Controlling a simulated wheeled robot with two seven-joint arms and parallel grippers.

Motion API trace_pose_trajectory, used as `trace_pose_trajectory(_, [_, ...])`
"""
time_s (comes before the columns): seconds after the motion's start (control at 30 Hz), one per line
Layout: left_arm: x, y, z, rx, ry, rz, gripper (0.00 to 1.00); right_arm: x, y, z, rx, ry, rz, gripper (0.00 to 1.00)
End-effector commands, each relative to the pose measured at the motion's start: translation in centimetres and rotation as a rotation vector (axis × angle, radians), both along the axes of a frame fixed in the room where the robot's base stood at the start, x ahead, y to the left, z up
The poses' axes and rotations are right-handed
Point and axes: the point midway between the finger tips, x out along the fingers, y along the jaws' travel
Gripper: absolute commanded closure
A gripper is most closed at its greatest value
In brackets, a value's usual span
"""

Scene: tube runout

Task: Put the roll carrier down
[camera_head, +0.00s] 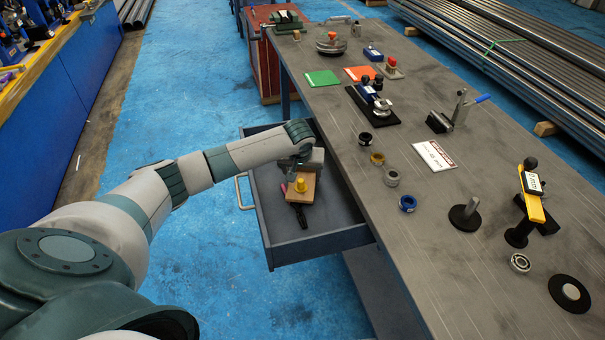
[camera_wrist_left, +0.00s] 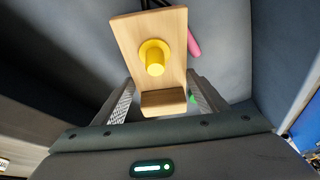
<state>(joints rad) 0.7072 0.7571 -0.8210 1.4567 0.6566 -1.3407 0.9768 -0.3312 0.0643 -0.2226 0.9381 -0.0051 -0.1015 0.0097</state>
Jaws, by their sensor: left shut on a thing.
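The roll carrier (camera_wrist_left: 175,30) is a light wooden board with a yellow peg (camera_wrist_left: 155,57) and a wooden block at its near end. My left gripper (camera_wrist_left: 155,98) is shut on the block end, one finger on each side. In the head view the roll carrier (camera_head: 303,195) shows over the open drawer (camera_head: 343,213), with my left gripper (camera_head: 300,168) at its far end. I cannot tell whether the board touches the drawer floor. My right gripper is not in view.
A pink-handled tool (camera_wrist_left: 193,43) and a black item lie in the drawer beside and under the board. The bench top (camera_head: 350,150) right of the drawer holds several rings, a white sign (camera_head: 434,155) and a yellow-armed gauge (camera_head: 531,196). The drawer's right part is bare.

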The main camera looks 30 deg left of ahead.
Motion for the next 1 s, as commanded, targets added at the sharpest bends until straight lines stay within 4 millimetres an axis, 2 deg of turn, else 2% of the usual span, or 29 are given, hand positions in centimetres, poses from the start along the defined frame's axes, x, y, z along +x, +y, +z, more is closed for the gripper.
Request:
trace_pose_trajectory(0.13, [0.0,-0.1,-0.3,-0.001,0.0,0.0,0.59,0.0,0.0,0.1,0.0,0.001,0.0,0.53])
trace_pose_trajectory(0.17, [0.0,0.0,-0.4,-0.001,0.0,0.0,0.32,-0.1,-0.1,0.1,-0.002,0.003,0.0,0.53])
trace_pose_trajectory(0.23, [0.0,0.0,-0.4,-0.001,0.0,0.0,0.15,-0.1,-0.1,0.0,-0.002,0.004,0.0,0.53])
trace_pose_trajectory(0.67, [0.0,0.0,0.0,0.0,-0.001,0.0,0.15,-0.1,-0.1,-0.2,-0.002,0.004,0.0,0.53])
trace_pose_trajectory(0.87, [-0.5,-0.4,1.6,0.0,0.0,-0.001,0.15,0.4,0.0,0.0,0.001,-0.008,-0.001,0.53])
trace_pose_trajectory(1.0, [-1.3,-0.7,3.7,0.0,-0.002,-0.002,0.15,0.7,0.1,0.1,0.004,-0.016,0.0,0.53])
